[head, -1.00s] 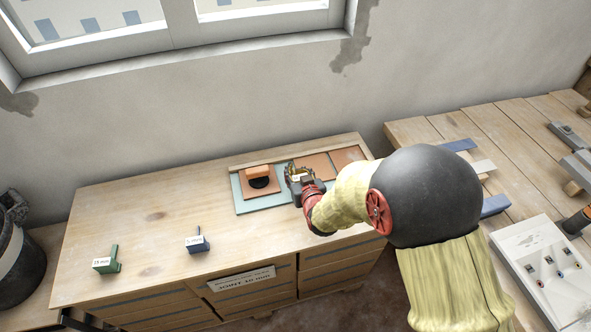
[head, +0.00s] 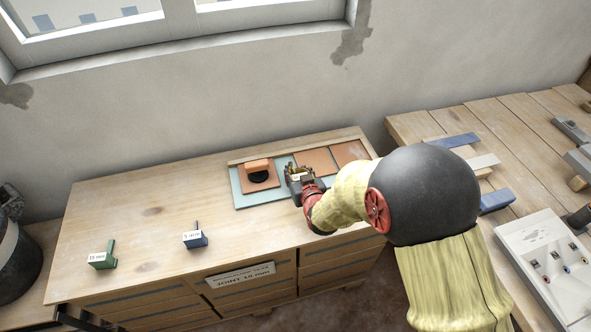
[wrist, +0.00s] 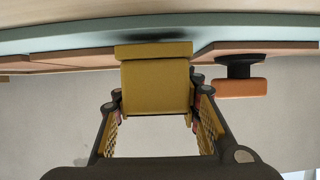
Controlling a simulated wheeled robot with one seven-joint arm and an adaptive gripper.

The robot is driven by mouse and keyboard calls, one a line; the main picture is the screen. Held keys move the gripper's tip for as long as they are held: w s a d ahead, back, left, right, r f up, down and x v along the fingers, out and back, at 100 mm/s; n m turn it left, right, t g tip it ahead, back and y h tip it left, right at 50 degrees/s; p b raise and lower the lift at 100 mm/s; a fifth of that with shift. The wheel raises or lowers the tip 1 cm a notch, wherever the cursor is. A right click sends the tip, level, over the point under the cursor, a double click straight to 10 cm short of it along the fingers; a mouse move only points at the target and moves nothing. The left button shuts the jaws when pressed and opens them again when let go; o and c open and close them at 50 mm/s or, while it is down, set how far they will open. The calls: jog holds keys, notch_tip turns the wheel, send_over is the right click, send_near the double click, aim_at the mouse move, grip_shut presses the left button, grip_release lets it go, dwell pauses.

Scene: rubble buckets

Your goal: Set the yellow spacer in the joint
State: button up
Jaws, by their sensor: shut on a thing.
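The yellow spacer (wrist: 155,85) is gripped between the fingers of my gripper (wrist: 157,110) in the wrist view. Its wide end is at the tile edges, in front of the gap between two terracotta tiles; I cannot tell whether it is inside the joint. In the head view my gripper (head: 298,178) is over the pale green board (head: 241,200), just right of the left tile (head: 272,182). The middle tile (head: 317,161) is on its other side. The gripper hides most of the joint and the spacer there.
A black and orange suction handle (head: 257,167) stands on the left tile. A blue labelled spacer (head: 195,240) and a green one (head: 102,260) stand on the clear left part of the bench (head: 150,200). Another wooden table (head: 480,125) holds blocks at right.

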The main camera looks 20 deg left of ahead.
jog(key=shift+f, duration=0.35)
jog(key=o, duration=1.4)
jog(key=v, duration=1.2)
jog(key=shift+w+r, duration=0.1)
